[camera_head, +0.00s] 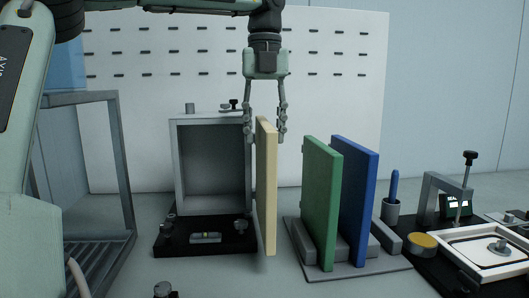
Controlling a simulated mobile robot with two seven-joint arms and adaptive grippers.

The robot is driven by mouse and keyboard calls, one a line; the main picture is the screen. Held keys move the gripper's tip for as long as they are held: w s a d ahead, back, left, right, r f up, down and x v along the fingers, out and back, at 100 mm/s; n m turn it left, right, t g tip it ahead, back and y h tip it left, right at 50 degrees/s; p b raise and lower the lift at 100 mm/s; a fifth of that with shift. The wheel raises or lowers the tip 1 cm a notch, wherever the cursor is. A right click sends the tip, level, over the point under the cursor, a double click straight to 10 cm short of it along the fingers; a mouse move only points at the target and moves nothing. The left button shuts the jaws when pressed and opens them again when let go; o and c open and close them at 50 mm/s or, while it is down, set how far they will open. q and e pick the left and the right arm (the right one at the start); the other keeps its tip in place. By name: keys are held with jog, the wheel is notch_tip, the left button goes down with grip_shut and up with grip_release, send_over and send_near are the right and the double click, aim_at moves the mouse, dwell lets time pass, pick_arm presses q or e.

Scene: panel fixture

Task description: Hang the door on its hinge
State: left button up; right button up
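The cream door panel (267,190) stands upright and edge-on at the right side of the grey box frame (180,170). Its lower edge appears clear of the surface. My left gripper (266,138) points down over the door's top edge. Its fingers are apart, one on each side of the panel, with a narrow gap visible on the left side; the right finger lies very close to the panel. The hinge is not clearly visible, so I cannot tell whether the door sits on it. My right gripper is not in view.
A green panel (322,200) and a blue panel (357,200) stand in a grey rack (372,270) to the right. A black base plate (180,246) with knobs lies before the frame. A clamp fixture (440,200) is far right, and a metal shelf (85,98) left.

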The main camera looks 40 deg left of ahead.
pick_arm(q)
notch_tip(320, 180, up, 6)
dwell(0.8)
